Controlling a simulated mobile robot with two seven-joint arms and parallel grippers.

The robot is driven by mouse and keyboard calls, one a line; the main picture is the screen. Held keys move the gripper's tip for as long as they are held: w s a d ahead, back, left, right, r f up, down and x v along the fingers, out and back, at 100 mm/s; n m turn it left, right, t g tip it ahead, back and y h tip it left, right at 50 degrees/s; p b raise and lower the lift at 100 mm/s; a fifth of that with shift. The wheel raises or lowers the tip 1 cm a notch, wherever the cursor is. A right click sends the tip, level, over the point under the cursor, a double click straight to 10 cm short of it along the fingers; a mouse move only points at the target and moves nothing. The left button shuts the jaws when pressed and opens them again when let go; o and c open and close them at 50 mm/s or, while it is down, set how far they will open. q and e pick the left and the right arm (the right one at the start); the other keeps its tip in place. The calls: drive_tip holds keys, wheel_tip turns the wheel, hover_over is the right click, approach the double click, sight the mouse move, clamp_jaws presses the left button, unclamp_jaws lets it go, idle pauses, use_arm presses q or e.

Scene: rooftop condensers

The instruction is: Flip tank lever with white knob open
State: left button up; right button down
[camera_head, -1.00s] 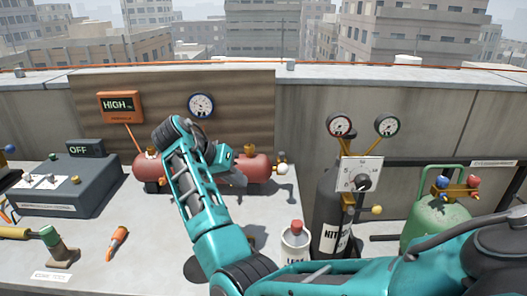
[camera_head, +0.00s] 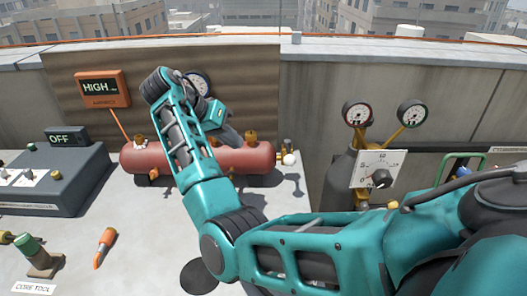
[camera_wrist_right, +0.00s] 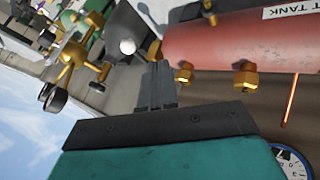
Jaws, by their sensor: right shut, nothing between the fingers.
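The red tank (camera_head: 243,162) lies on its side on the bench against the back panel. A brass valve at its right end carries the lever's white knob (camera_head: 289,159). In the wrist view the white knob (camera_wrist_right: 127,46) is left of the fingertips, near the tank's end, and apart from them; the lever itself is hard to make out. My right gripper (camera_head: 232,138) is shut and empty, over the upper part of the tank, left of the knob. Its fingers (camera_wrist_right: 158,72) also show in the wrist view. My left gripper is out of view.
A brass fitting (camera_head: 251,135) stands on the tank near my right gripper. Right of the bench are a dark cylinder (camera_head: 340,185) with gauges (camera_head: 357,113) and a dial plate (camera_head: 378,169). A grey OFF box (camera_head: 55,180) is at left. The front-middle bench is mostly clear.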

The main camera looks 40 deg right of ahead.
sight(289, 160)
drive_tip(key=s+d+f, duration=0.4)
drive_tip(key=d+f, duration=0.2)
drive_tip(key=d, duration=0.2)
drive_tip(key=shift+s+d+f, duration=0.2)
drive_tip(key=shift+d+f, duration=0.15)
